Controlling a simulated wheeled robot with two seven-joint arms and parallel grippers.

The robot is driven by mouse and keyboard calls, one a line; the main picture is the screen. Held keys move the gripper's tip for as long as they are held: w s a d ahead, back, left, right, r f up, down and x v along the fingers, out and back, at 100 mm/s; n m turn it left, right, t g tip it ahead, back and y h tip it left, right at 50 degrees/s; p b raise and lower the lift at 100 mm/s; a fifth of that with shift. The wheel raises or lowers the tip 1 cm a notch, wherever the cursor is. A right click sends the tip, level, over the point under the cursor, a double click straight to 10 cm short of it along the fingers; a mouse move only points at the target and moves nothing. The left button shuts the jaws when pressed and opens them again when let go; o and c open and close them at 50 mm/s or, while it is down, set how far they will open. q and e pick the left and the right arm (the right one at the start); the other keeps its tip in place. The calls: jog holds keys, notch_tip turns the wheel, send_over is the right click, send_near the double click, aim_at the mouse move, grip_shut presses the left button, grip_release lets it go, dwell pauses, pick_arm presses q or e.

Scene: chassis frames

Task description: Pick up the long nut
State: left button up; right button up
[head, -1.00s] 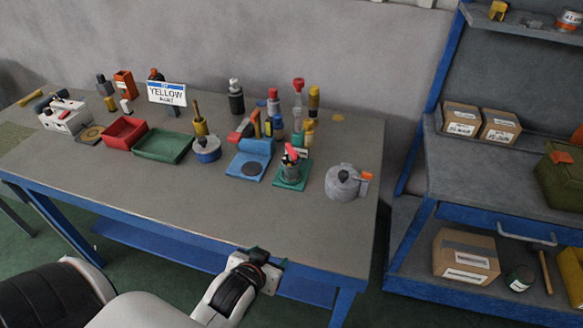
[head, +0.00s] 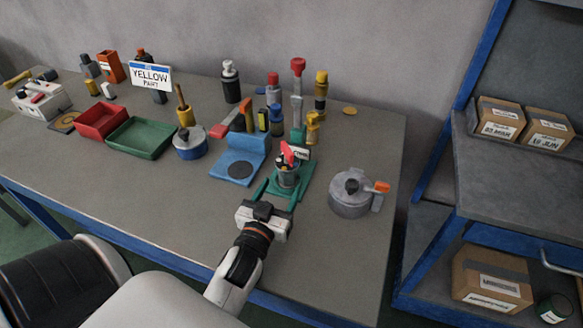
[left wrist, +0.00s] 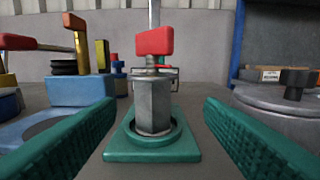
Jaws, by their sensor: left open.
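The long nut is a grey six-sided metal piece (left wrist: 153,106), upright in a round seat on a green base plate (left wrist: 152,154) in the left wrist view. In the head view the nut (head: 287,178) is small and partly covered. A red piece (left wrist: 153,41) shows just above it; I cannot tell whether it rests on the nut. My left gripper (head: 279,192) is open at the near side of the green plate. In the left wrist view its green fingers (left wrist: 158,112) are spread left and right of the nut, apart from it. My right gripper is not in view.
A blue stand (head: 240,160) is left of the nut and a grey round lidded pot (head: 350,196) is right. Several bottles and tools stand behind. Red (head: 101,121) and green (head: 141,138) trays lie further left. The table front is clear.

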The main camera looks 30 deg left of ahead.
aim_at(287, 173)
pick_arm(q)
jog(key=x, duration=0.3)
jog(key=shift+w+a+r+p, duration=0.15)
jog(key=shift+w+r+p, duration=0.1)
jog(key=shift+r+p, duration=0.15)
jog(key=shift+w+a+f, duration=0.1)
jog(key=shift+w+f, duration=0.1)
jog(key=shift+w, duration=0.2)
jog(key=x, duration=0.2)
jog(key=a+p+x, duration=0.1)
jog(key=x, duration=0.2)
jog(key=shift+s+d+r, duration=0.1)
jog(key=shift+s+r, duration=0.05)
jog(key=shift+r, duration=0.05)
jog(key=shift+w+f, duration=0.1)
jog(key=shift+w, duration=0.15)
jog(key=shift+s, duration=0.1)
jog(key=shift+c, duration=0.7)
jog(key=c, duration=1.1)
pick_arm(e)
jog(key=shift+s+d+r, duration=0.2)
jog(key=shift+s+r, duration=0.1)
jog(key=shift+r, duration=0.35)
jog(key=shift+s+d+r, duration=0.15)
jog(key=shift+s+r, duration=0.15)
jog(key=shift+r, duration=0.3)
